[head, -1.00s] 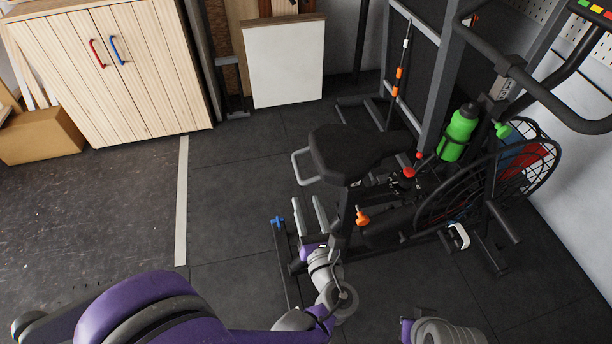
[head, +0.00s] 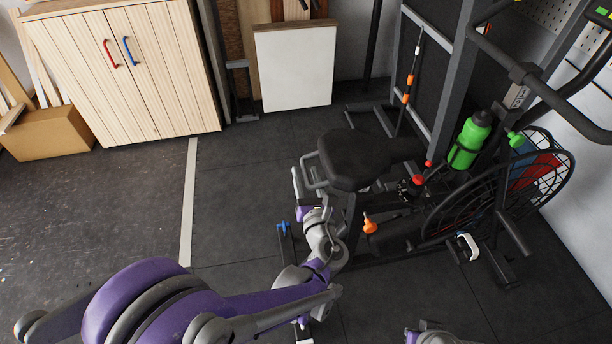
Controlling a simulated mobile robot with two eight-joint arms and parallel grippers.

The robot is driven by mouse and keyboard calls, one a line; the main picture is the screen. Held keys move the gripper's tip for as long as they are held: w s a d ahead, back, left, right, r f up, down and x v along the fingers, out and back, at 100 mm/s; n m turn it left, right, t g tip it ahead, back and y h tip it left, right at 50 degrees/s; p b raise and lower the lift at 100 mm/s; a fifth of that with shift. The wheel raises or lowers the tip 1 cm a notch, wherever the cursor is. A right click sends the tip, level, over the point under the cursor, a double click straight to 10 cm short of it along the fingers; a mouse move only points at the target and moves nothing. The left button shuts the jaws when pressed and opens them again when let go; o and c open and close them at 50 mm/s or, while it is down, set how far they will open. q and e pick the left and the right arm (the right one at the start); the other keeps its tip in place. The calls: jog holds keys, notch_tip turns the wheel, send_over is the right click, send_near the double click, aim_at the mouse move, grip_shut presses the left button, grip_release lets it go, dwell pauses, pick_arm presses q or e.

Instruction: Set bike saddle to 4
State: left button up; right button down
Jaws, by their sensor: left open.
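The black bike saddle (head: 355,158) sits on the exercise bike, above its dark seat post. A grey loop handle (head: 310,170) sticks out from its left, rear side. My left gripper (head: 305,186) is open at this handle, with one finger showing to its left. Whether the fingers touch the handle I cannot tell. An orange knob (head: 370,226) is on the frame below the saddle. A red knob (head: 417,180) is farther forward. No height numbers are readable. Only a piece of my right arm shows at the bottom edge, without its fingers.
A green bottle (head: 469,140) sits on the bike frame, beside the caged fan wheel (head: 540,175). A wooden cabinet (head: 130,80), a cardboard box (head: 45,133) and a white panel (head: 293,68) stand at the back. The floor left of the bike is clear.

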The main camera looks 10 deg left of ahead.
pick_arm(q)
jog(key=shift+c, duration=0.3)
grip_shut()
dwell(1.1)
